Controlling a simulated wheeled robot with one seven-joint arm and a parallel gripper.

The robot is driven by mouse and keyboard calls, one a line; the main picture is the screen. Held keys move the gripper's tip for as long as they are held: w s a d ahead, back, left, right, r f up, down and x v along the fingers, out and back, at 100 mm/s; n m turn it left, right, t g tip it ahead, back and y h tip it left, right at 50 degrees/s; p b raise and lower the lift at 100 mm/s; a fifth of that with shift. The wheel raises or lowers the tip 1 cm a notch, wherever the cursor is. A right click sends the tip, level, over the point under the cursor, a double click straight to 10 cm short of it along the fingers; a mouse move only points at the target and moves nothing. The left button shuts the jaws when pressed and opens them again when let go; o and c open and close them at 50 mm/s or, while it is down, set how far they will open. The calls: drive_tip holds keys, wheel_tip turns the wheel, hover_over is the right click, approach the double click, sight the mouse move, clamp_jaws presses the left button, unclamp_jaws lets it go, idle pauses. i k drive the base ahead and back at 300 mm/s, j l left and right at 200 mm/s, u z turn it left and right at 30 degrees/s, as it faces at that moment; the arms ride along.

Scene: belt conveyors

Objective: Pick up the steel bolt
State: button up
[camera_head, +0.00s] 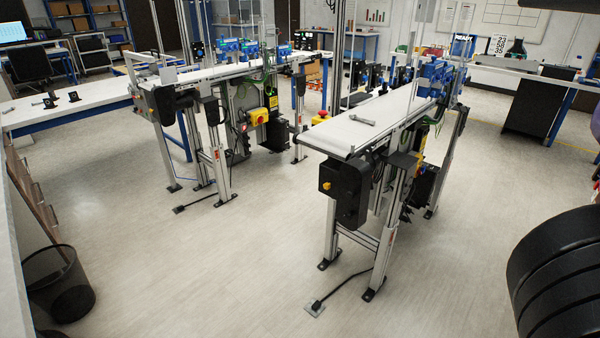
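A small grey metal piece that looks like the steel bolt (362,119) lies on its side on the white belt of the right conveyor (335,135), close to the belt's near end. It is too small to make out its thread or head clearly. Nothing is touching it from above. My gripper is not in view, so its state and its distance from the bolt do not show.
A second conveyor (205,72) stands to the left, with open floor (250,235) between and in front. A white bench (85,92) at the left holds small dark parts (73,96). A black wire bin (58,285) stands at the lower left.

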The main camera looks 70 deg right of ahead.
sight(372, 122)
drive_tip(key=z, duration=1.9)
